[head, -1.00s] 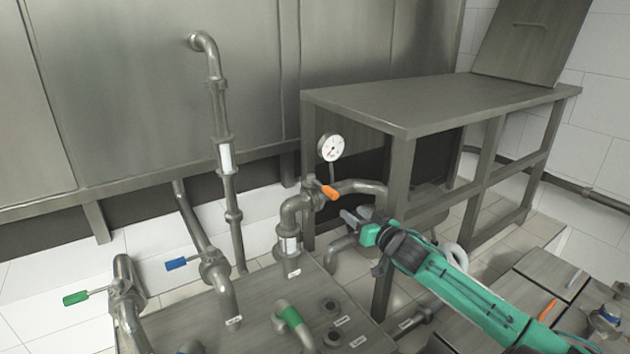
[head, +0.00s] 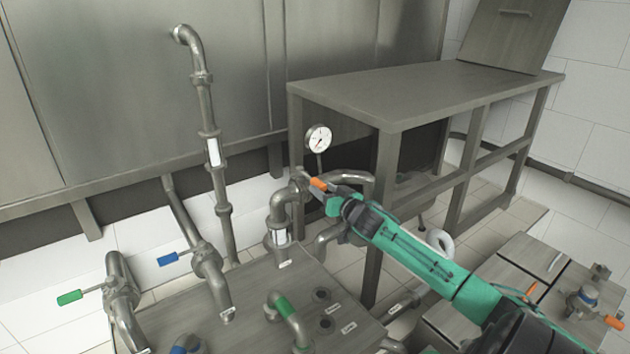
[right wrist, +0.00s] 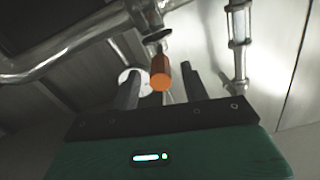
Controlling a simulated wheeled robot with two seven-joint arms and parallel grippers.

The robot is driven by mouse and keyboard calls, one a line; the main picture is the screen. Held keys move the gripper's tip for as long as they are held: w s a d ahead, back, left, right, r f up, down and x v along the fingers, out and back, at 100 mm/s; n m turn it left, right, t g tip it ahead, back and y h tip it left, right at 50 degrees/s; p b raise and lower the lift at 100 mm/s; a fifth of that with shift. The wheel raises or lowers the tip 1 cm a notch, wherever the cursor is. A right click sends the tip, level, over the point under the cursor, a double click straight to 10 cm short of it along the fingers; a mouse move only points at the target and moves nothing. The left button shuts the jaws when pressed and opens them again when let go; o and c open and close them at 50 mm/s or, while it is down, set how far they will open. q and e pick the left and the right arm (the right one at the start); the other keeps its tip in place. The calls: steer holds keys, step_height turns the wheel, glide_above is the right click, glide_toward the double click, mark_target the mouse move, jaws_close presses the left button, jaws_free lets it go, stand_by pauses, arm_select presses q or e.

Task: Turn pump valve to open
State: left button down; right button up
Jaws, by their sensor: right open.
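A valve with an orange handle (head: 318,184) sits on the pipe below the pressure gauge. In the head view my right gripper (head: 326,188) is at this handle, coming in from the right, and partly covers it. In the right wrist view the orange handle (right wrist: 160,74) stands between the two dark fingers of my open right gripper (right wrist: 161,80), with a gap visible on each side. I cannot tell which valve is the pump valve, as no label on it is readable. My left gripper is not in view.
Valves with a blue handle (head: 168,259) and a green handle (head: 69,297) stand to the left. The pressure gauge (head: 319,138) is just above the orange handle. A metal table (head: 430,95) stands behind my right arm. Another orange handle (head: 613,322) is at the lower right.

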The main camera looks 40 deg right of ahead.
mark_target(315, 183)
steer(key=shift+w+d+p, duration=0.15)
steer(key=shift+w+p, duration=0.25)
steer(key=shift+w, duration=0.9)
steer(key=shift+w+d+p, duration=0.15)
steer(key=shift+w+p, duration=0.2)
steer(key=shift+w, duration=0.9)
jaws_close()
